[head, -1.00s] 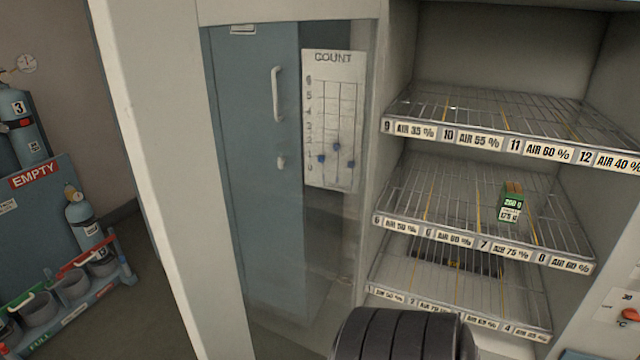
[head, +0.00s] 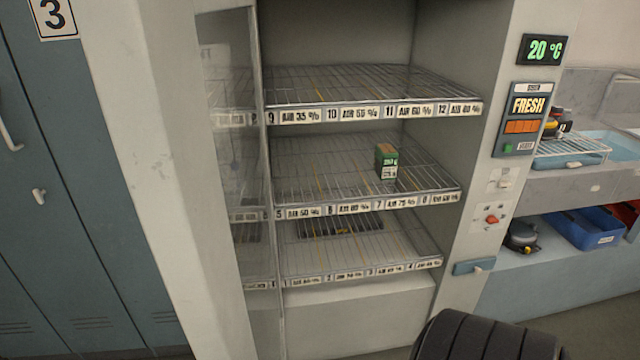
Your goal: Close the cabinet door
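The cabinet (head: 465,150) stands open in front of me, its wire shelves in plain view. Neither of my gripper's fingers shows, and nothing is seen touching the door.
A small green box (head: 386,162) stands on the middle shelf. Blue lockers (head: 60,180) are at the left. A side counter (head: 600,180) with a wire rack and a blue bin (head: 588,232) is at the right. A dark ribbed part shows at the bottom edge.

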